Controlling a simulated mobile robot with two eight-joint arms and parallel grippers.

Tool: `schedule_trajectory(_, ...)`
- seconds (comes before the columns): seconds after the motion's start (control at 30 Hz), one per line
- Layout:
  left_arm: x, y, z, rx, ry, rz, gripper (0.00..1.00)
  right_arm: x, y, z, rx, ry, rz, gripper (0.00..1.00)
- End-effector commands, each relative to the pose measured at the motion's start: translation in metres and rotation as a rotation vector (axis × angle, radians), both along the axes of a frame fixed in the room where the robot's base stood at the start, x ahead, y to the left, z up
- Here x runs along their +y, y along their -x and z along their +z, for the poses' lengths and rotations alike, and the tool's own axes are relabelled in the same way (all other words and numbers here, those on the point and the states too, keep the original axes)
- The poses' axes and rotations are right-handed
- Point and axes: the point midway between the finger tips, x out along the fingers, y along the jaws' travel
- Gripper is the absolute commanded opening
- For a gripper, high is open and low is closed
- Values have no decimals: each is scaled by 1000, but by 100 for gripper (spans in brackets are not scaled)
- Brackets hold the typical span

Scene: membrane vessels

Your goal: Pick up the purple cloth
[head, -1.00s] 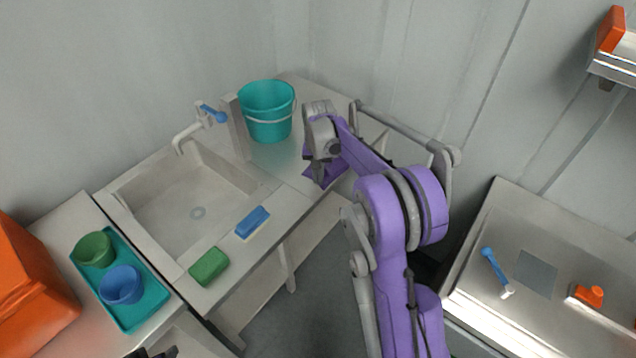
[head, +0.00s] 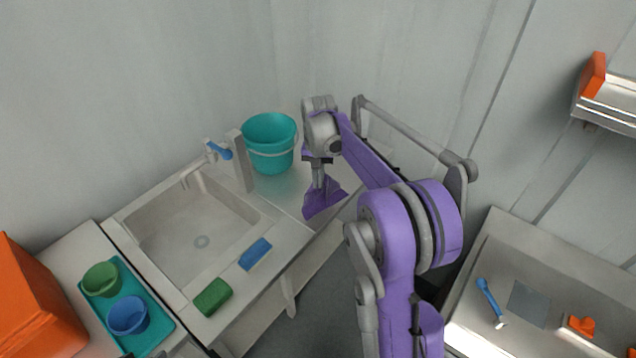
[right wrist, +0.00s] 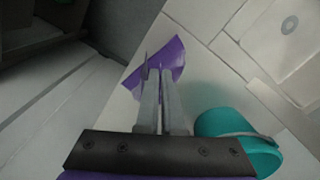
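The purple cloth (head: 322,199) hangs from my right gripper (head: 318,183) in the head view, bunched at the top and spreading out below. It appears to hang just above the counter beside the teal bucket. In the right wrist view the cloth (right wrist: 172,62) shows at the fingertips of my right gripper (right wrist: 156,74). The two fingers are close together with the cloth pinched between them. My left gripper does not show clearly in any view.
A teal bucket (head: 269,146) stands on the counter close to the right gripper. The sink (head: 190,232) has a blue sponge (head: 255,254) and a green sponge (head: 213,297) on its front edge. A teal tray (head: 158,334) holds two cups. Another worktop (head: 560,262) is at right.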

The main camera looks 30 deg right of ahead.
Motion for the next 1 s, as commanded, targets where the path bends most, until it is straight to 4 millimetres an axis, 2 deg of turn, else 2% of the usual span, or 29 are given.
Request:
schedule_trajectory(0.07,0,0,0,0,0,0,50,0,1,0,1,0,0,0)
schedule_trajectory(0.13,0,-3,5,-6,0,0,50,0,0,10,-1,0,0,0)
schedule_trajectory(0.2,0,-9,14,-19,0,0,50,0,-2,28,-6,1,-1,0)
schedule_trajectory(0.43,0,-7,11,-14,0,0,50,0,0,76,0,0,0,0)
schedule_trajectory(0.67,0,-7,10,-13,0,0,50,0,1,97,1,0,0,0)
schedule_trajectory(0.9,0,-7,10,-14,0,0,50,0,0,153,0,0,-1,0)
schedule_trajectory(1.0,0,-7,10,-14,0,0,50,0,0,170,1,1,-1,0)
